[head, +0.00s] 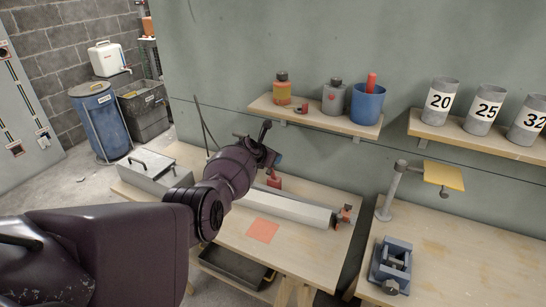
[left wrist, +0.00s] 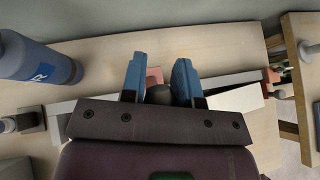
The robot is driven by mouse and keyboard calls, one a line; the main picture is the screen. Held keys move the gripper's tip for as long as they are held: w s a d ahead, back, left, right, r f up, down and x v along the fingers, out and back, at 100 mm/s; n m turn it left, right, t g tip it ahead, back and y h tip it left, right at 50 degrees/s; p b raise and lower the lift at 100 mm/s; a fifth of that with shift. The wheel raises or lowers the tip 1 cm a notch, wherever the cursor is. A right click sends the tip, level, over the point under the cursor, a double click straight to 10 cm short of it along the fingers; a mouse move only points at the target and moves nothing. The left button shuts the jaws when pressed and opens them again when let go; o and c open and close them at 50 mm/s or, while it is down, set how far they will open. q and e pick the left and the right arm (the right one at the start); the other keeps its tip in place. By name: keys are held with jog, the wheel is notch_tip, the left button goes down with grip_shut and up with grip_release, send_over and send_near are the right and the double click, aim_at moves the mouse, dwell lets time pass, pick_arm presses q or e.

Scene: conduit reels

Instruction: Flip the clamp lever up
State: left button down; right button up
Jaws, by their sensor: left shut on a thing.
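My left gripper (head: 275,159) reaches over the bench from the left, with its blue fingers above a long pale channel (head: 290,206). In the left wrist view the fingers (left wrist: 159,75) are shut on a dark rounded knob (left wrist: 160,94), which appears to be the clamp lever's end. The rest of the lever is hidden by the gripper, so its angle cannot be told. A red clamp part (head: 273,181) shows just below the fingers. Another red clamp (head: 343,216) sits at the channel's right end. My right gripper is not in view.
A grey metal box (head: 155,171) stands left on the bench, and an orange square (head: 263,230) lies in front of the channel. A shelf (head: 318,118) with bottles and a blue cup (head: 367,104) hangs behind. A blue vise (head: 391,264) is on the right bench.

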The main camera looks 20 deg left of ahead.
pick_arm(q)
jog(key=c, duration=1.1)
grip_release()
jog(key=shift+s+f, duration=0.2)
jog(key=shift+f, duration=0.25)
jog(key=shift+c, duration=0.2)
jog(key=shift+o, duration=1.4)
jog(key=shift+w+r, duration=0.1)
jog(key=shift+w, duration=0.05)
jog(key=shift+r, duration=0.2)
jog(key=shift+s+a+r+p, duration=0.15)
jog(key=shift+s+r+p, duration=0.15)
jog(key=shift+p, duration=0.25)
jog(key=shift+p+v, duration=0.85)
jog(key=shift+p, duration=0.05)
jog(key=p+v, duration=0.1)
jog(key=v, duration=0.7)
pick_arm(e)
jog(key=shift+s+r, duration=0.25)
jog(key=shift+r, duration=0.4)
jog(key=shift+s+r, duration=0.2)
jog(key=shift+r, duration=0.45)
pick_arm(q)
jog(key=shift+s, duration=0.1)
